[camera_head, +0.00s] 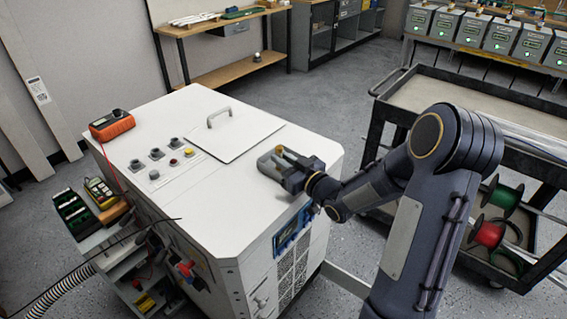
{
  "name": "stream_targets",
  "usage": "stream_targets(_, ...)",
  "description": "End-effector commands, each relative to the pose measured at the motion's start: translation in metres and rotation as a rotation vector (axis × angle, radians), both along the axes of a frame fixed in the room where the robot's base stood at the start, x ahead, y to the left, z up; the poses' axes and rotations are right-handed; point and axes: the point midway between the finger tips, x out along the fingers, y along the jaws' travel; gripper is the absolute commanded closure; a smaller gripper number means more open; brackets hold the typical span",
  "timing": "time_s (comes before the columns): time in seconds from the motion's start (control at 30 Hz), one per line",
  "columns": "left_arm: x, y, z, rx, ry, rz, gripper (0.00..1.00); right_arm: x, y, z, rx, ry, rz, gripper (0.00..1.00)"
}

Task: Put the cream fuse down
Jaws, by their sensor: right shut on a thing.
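My right gripper (279,164) is over the right part of the white cabinet's top (238,190), close to its surface. It is shut on a small tan piece (279,150), which seems to be the cream fuse; only a bit of it shows between the fingers. I cannot tell whether the piece touches the cabinet top. My left gripper is not in view.
A lidded hatch with a handle (238,137), several round knobs (157,154) and an orange meter (111,125) are on the cabinet top. The front part of the top is bare. A dark cart (470,95) with cable spools stands at right.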

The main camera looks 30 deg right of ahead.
Motion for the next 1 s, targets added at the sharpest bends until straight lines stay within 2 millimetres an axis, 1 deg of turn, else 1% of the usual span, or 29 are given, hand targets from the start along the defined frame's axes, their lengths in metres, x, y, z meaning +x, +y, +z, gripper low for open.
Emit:
stream_targets(0.03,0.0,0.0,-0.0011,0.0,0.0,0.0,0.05,-0.0001,0.0001,-0.0065,0.001,0.0,0.0,1.0)
stream_targets(0.1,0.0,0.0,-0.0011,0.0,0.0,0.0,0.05,-0.0003,0.0,-0.0091,0.0,-0.001,0.0,1.0)
stream_targets(0.33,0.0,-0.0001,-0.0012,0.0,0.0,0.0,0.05,-0.0005,-0.0001,-0.0088,-0.001,-0.002,0.0,1.0)
stream_targets(0.5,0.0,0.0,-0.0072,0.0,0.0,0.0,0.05,-0.0005,0.0,-0.0135,-0.001,-0.002,0.0,1.0)
stream_targets(0.53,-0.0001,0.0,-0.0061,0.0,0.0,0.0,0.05,-0.0006,0.0001,-0.0123,-0.001,-0.002,0.0,0.82)
stream_targets(0.67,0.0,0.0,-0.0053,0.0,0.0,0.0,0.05,-0.0006,0.0001,-0.0117,-0.001,-0.001,0.0,0.65)
stream_targets(0.7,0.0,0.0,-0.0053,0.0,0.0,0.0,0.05,-0.0006,0.0001,-0.0117,-0.001,-0.001,0.0,0.62)
stream_targets(0.93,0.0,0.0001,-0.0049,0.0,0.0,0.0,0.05,-0.0005,0.0,-0.0113,-0.001,-0.002,0.0,0.62)
stream_targets(1.0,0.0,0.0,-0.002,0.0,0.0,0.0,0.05,-0.0005,0.0,-0.009,-0.001,-0.001,0.0,0.62)
